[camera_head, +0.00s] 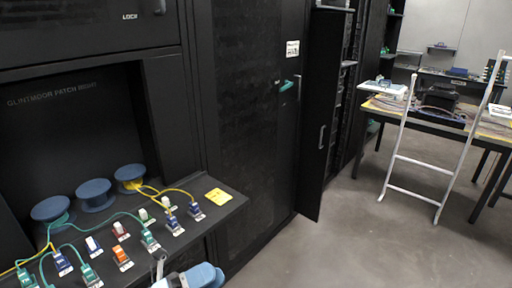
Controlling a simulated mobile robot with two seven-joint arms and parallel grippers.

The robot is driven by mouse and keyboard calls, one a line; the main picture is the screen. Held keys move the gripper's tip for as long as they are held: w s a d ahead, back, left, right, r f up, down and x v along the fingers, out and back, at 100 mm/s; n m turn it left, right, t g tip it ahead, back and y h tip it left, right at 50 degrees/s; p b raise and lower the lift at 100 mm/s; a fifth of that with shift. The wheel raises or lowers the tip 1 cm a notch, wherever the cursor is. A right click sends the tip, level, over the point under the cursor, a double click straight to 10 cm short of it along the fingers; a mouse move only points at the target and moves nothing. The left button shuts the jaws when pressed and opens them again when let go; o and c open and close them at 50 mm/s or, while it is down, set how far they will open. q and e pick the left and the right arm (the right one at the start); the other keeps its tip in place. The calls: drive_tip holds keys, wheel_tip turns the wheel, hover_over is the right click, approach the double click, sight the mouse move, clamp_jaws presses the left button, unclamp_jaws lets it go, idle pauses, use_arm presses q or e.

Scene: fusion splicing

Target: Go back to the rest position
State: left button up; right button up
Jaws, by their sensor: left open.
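My left gripper (160,268) shows at the bottom edge, beside the front edge of the patch shelf. Only its grey tip and the blue and white housing show, and the rest is cut off by the frame. It is open, and I see nothing held in it. My right gripper is not in view.
The black shelf (228,205) bears blue spools (95,194), several coloured connectors (122,258), teal and yellow cables and a yellow label (218,196). A cabinet door (322,115) stands open. A white ladder-like frame (420,163) stands by a cluttered table (450,122). The floor (335,240) between is clear.

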use_arm(q)
drive_tip(key=s+a+f+n+t+y, duration=0.1)
drive_tip(key=s+a+f+n+y, duration=0.25)
drive_tip(key=f+n+y, duration=0.45)
drive_tip(key=s+a+f+n+t+y, duration=0.1)
drive_tip(key=s+a+f+n+y, duration=0.25)
drive_tip(key=f+n, duration=0.8)
drive_tip(key=s+a+f+n+t+y, duration=0.1)
drive_tip(key=s+a+f+n+y, duration=0.25)
drive_tip(key=f+n+y, duration=0.65)
wheel_tip(320, 180, up, 13)
drive_tip(key=s+n+h+p, duration=0.2)
drive_tip(key=n+h+p, duration=0.1)
drive_tip(key=p, duration=0.9)
drive_tip(key=shift+s+g+h+p, duration=0.15)
drive_tip(key=shift+g+h+p, duration=0.2)
drive_tip(key=shift+h, duration=0.3)
